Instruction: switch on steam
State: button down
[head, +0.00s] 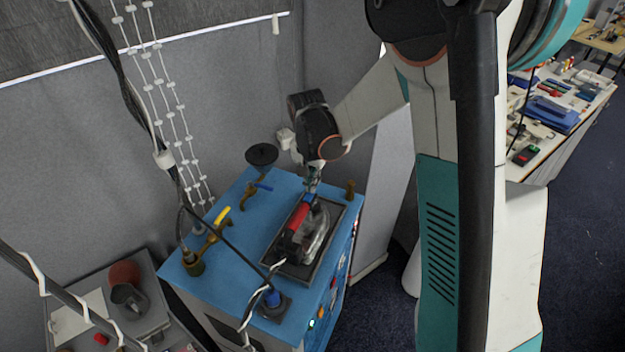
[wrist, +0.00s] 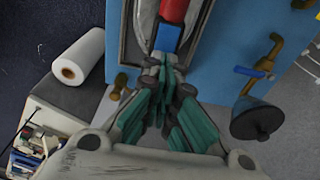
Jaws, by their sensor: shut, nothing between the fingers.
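A blue steam station (head: 235,240) stands in the middle of the head view. An iron with a red handle (head: 298,218) rests in a dark tray (head: 342,222) on its top. A brass valve with a yellow lever (head: 221,216) and one with a blue lever (head: 262,186) are on the left of the top. The blue-lever valve (wrist: 268,62) also shows at the right of the wrist view. My gripper (head: 312,188) is shut and empty, over the far end of the iron. In the wrist view its fingertips (wrist: 163,66) are close to the handle's blue end (wrist: 168,38); contact is unclear.
A black disc (head: 262,154) stands at the station's back corner. A brass fitting (head: 350,188) is right of the iron. Lit buttons (head: 312,323) are on the station's side. A cable crosses the top. A grey cart (head: 150,270) stands at lower left.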

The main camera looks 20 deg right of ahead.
jog(key=shift+d+f+b, duration=0.1)
jog(key=shift+f+b, duration=0.2)
jog(key=shift+b, duration=0.3)
jog(key=shift+w, duration=0.1)
jog(key=shift+r+p, duration=0.35)
jog(key=shift+r, duration=0.45)
notch_tip(320, 180, up, 14)
jog(key=w+d, duration=0.1)
jog(key=shift+w+p, duration=0.15)
jog(key=shift+p, duration=0.3)
